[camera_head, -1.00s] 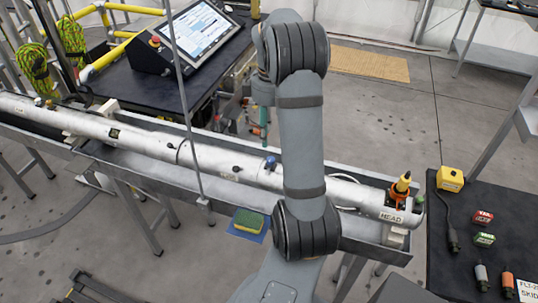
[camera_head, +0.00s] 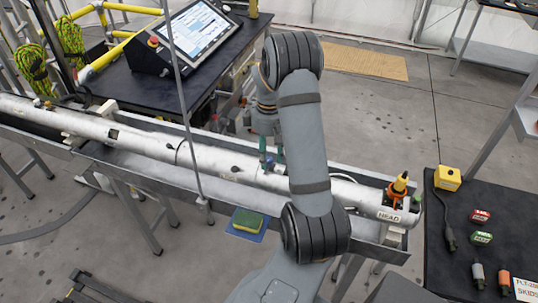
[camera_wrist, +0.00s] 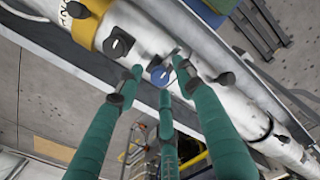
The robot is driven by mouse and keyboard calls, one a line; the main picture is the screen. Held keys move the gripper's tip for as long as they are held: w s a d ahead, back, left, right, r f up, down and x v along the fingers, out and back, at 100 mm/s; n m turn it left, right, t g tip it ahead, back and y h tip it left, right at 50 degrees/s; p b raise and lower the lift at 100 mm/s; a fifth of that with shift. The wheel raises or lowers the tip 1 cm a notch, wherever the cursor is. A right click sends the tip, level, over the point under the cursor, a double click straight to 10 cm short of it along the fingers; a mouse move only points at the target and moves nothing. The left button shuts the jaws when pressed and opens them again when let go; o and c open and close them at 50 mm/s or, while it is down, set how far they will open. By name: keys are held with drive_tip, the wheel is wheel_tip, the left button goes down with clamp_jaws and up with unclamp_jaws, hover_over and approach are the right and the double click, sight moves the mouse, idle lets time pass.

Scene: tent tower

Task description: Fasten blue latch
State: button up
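The blue latch (camera_wrist: 160,76) is a small round blue knob with a white mark, set on the white metal tube (camera_wrist: 205,75). In the head view the tube (camera_head: 135,143) lies in a long grey trough, and my gripper (camera_head: 269,158) is at the latch's place, largely covering it. In the wrist view my gripper's (camera_wrist: 160,77) three green fingers are spread apart, with their tips around the blue latch. The latch sits between the tips and stays visible. I cannot tell whether any fingertip touches it.
Black latches (camera_wrist: 118,44) sit along the same tube, close to the fingers. The tube's head end has an orange-yellow fitting (camera_head: 398,187). A green-yellow sponge (camera_head: 247,222) lies on a blue cloth. A dark table (camera_head: 455,255) stands at the right, a console (camera_head: 195,38) behind.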

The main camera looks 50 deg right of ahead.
drive_tip(key=shift+c, duration=1.3)
clamp_jaws()
drive_tip(key=shift+m, duration=0.3)
drive_tip(key=shift+f+m+b, duration=0.15)
drive_tip(key=shift+m+b, duration=1.05)
drive_tip(key=shift+b, duration=0.05)
drive_tip(key=m+b, duration=0.3)
drive_tip(key=m, duration=0.2)
drive_tip(key=shift+m, duration=0.3)
drive_tip(key=m+b, duration=0.2)
drive_tip(key=m, duration=0.2)
drive_tip(key=m+b, duration=0.2)
drive_tip(key=m, duration=0.3)
drive_tip(key=shift+m, duration=0.3)
